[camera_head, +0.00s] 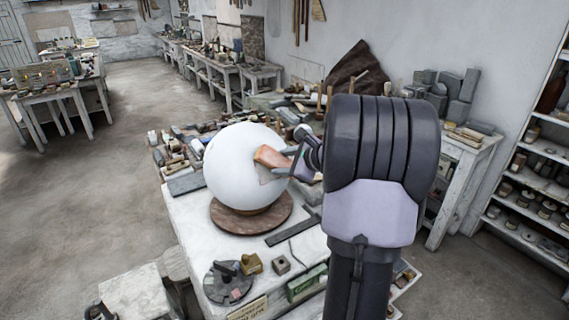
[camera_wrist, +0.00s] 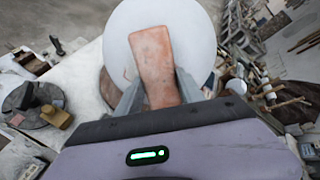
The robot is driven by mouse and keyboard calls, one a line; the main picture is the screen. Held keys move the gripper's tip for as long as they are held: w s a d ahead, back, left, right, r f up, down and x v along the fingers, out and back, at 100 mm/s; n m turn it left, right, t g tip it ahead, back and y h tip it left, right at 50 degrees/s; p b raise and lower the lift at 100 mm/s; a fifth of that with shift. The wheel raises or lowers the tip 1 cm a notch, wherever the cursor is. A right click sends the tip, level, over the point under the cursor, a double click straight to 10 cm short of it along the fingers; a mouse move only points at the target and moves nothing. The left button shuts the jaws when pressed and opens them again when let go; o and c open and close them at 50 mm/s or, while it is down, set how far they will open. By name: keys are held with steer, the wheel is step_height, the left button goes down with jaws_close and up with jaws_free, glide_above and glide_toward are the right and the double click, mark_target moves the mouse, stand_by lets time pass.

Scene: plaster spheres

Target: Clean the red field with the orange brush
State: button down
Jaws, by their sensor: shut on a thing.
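The orange brush (camera_head: 268,156) is held at the right side of a large white plaster sphere (camera_head: 232,170). My gripper (camera_head: 292,164) is shut on the brush. In the wrist view the brush (camera_wrist: 153,58) stands between my two grey fingers, its far end in front of the sphere (camera_wrist: 196,28). The brush appears to be at the sphere's surface, but I cannot tell whether it touches. A faint greyish patch shows on the sphere just below the brush in the head view. I make out no clear red field; the brush or my gripper may hide it.
The sphere rests on a round brown board (camera_head: 236,216) on a white worktable (camera_head: 196,232). Small tools and blocks crowd the table behind it; a dark round stand (camera_head: 228,284) and a green box (camera_head: 306,284) lie in front. Shelves (camera_head: 530,190) stand right; floor is open left.

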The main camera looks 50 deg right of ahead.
steer(key=shift+r, duration=0.1)
steer(key=shift+w+a+r, duration=0.5)
steer(key=shift+a+r, duration=0.15)
steer(key=shift+a, duration=0.05)
steer(key=shift+d, duration=0.1)
steer(key=shift+s+d+f+b, duration=0.55)
steer(key=shift+d+f+b, duration=0.1)
steer(key=shift+d+f, duration=0.1)
steer(key=shift+s+d+f+b, duration=0.5)
steer(key=shift+d+f+b, duration=0.1)
steer(key=shift+f+b, duration=0.1)
